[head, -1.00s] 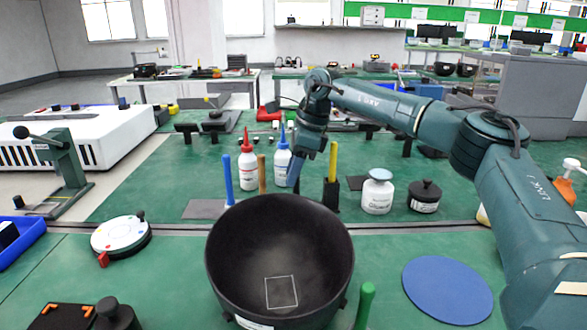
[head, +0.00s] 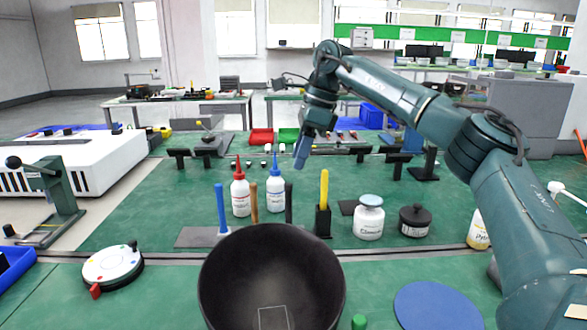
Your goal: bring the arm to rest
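My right arm (head: 470,140) comes in from the right in the head view and bends over the green bench. Its gripper (head: 300,158) points down above the bench, behind the black bowl (head: 235,285) in the picture and above the blue-capped bottle (head: 276,195). The fingers look like one narrow blue-grey piece from this side, so I cannot tell whether they are open. Nothing held shows at the tips. My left gripper is not in view.
A red-capped bottle (head: 240,195), a yellow-handled tool in a black holder (head: 323,222), a white jar (head: 369,218) and a black jar (head: 415,221) stand on the bench. A blue disc (head: 437,305) lies front right. A white dial (head: 113,265) sits front left.

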